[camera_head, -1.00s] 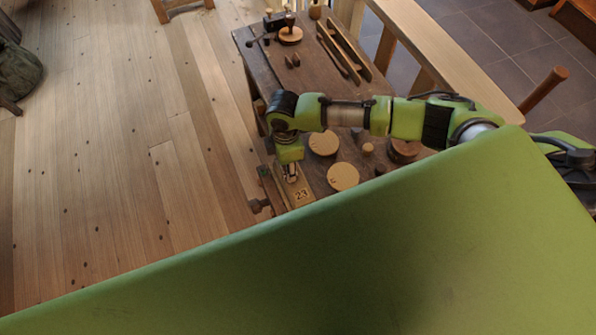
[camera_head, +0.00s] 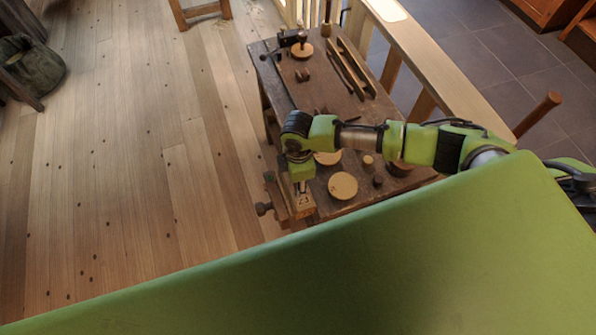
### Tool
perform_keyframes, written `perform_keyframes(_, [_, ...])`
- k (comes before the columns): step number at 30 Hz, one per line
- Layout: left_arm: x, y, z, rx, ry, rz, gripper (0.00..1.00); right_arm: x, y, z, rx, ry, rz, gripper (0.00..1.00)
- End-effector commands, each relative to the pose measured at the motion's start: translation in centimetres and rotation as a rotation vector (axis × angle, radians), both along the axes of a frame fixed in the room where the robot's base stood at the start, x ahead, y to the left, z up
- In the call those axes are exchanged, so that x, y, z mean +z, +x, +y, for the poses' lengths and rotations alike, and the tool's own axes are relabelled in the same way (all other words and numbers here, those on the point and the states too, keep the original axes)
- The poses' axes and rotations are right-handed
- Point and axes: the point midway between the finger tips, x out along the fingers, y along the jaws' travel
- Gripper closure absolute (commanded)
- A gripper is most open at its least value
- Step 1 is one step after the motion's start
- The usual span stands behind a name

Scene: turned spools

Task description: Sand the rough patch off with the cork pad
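My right arm comes in from the right, and its gripper (camera_head: 300,187) points down at the near left corner of the workbench (camera_head: 325,110). Its fingertips are at a pale wooden block (camera_head: 303,212) marked with dark digits, which sits by the bench vise (camera_head: 271,192). The fingers are too small to tell whether they are open or shut. I cannot make out a cork pad in them or a rough patch on the block. My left gripper is not in view.
Round wooden discs (camera_head: 343,186) and small pegs (camera_head: 368,161) lie right of the gripper. Long tools (camera_head: 349,66) and a round-topped piece (camera_head: 302,50) lie at the far end. A railing (camera_head: 440,60) runs along the right.

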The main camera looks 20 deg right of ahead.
Motion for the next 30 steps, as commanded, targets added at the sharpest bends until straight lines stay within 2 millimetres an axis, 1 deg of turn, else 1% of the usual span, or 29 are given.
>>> perform_keyframes(1, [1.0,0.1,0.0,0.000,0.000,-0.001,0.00,0.9,0.0,0.0,-0.001,0.000,0.001,0.82])
perform_keyframes(6, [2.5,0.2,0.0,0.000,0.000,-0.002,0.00,2.4,0.0,-0.2,-0.004,0.000,0.001,0.82])
perform_keyframes(13, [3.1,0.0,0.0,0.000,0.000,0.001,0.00,4.0,0.6,-0.1,-0.009,0.001,0.000,0.82])
perform_keyframes(17, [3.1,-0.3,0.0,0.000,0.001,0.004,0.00,4.3,0.7,-0.2,-0.010,0.001,0.001,0.82])
perform_keyframes(30, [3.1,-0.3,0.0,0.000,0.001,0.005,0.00,4.3,0.7,-0.2,-0.010,0.000,0.000,0.82])
